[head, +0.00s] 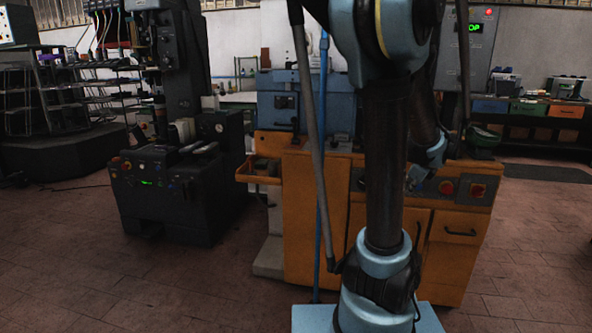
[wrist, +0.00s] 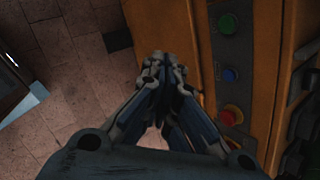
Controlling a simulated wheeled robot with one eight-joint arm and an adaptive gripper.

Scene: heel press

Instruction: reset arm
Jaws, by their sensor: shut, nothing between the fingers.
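My gripper (wrist: 165,65) points down in the wrist view, its fingers drawn together with nothing held between them. Below it are the tiled floor and the side of the orange machine (wrist: 255,45).
A control strip with a green button (wrist: 228,23), a blue button (wrist: 230,75) and a red knob (wrist: 232,115) lies close right of my gripper. A dark press (head: 175,195) stands left. Tiled floor (head: 60,250) is clear at front left.

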